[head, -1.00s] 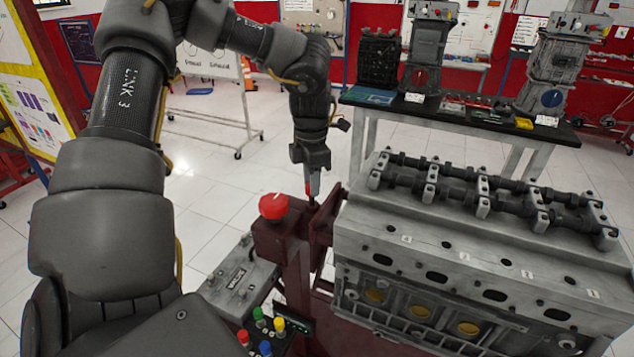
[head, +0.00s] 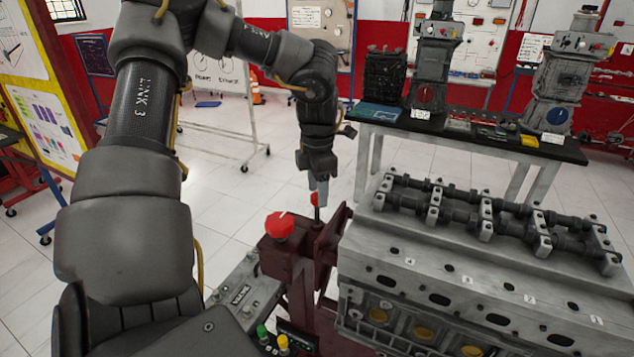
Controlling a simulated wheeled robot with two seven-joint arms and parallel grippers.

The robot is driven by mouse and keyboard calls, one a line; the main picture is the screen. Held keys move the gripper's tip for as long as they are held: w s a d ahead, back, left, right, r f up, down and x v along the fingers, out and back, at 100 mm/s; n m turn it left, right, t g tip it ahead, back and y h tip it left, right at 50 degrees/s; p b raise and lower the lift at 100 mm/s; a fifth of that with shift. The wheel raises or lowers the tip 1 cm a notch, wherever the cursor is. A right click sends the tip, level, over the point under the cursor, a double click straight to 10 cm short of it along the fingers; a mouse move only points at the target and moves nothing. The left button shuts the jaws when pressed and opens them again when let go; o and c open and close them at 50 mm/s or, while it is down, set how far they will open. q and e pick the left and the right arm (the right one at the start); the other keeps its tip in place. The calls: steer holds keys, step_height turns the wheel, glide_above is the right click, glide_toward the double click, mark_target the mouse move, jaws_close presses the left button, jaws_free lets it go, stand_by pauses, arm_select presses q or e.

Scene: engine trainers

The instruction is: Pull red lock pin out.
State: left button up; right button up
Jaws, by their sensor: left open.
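The red lock pin (head: 315,198) stands upright at the top of the dark red engine stand (head: 326,238), with a dark stem below its red head. My left gripper (head: 319,188) points down right at the pin's head. Its jaws are open, and a pale finger shows beside the red head. The far finger is hidden, and I cannot tell whether the fingers touch the pin. Where the stem meets the stand is too small to make out clearly. My right gripper is out of view.
A round red knob (head: 279,225) sits on the stand just left of the pin. The grey engine block (head: 470,262) with camshafts is close on the right. A display table (head: 470,140) stands behind.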

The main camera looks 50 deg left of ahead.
mark_target(316, 194)
arm_select(q)
step_height(316, 194, up, 11)
steer(key=b, duration=0.1)
stand_by(0.3)
steer(key=shift+s+f, duration=0.1)
stand_by(0.4)
